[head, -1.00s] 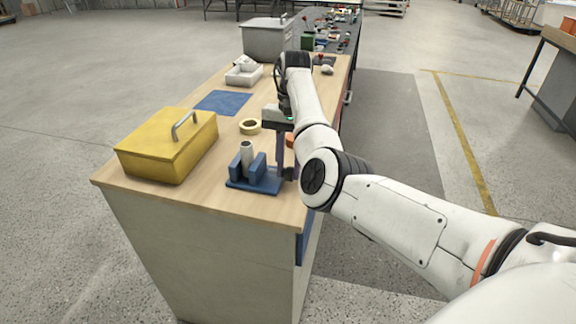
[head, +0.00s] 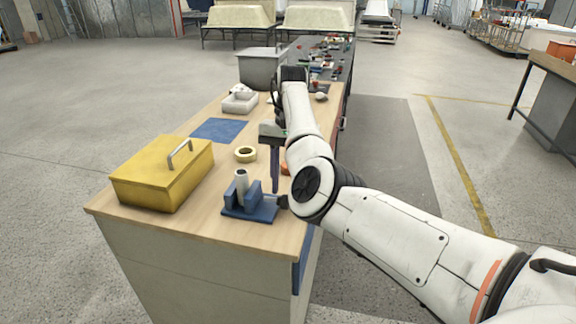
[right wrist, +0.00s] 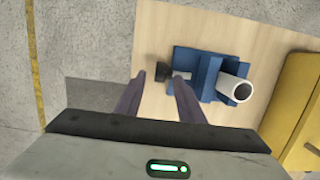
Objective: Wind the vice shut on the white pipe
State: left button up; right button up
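The blue vice (head: 238,211) stands on the near end of the wooden bench top. The white pipe (head: 242,177) stands upright between its jaws; the right wrist view shows the pipe's open end (right wrist: 237,82). The vice's screw ends in a dark knob (right wrist: 163,72), pointing away from the yellow box. My right gripper (head: 275,188) points down beside the screw side of the vice. In the right wrist view its fingers (right wrist: 157,80) are apart, with the knob showing between and just beyond the tips. Contact with the knob cannot be told. My left gripper is in neither view.
A yellow box (head: 163,180) with a metal handle sits left of the vice. A tape roll (head: 245,154), a blue mat (head: 218,130), a white tray (head: 240,103) and a grey bin (head: 262,68) lie farther back. The bench's near edge is close to the vice.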

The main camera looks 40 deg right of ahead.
notch_tip(320, 180, up, 7)
jog(key=shift+w+d, duration=0.35)
jog(key=shift+d, duration=0.1)
jog(key=shift+f, duration=0.1)
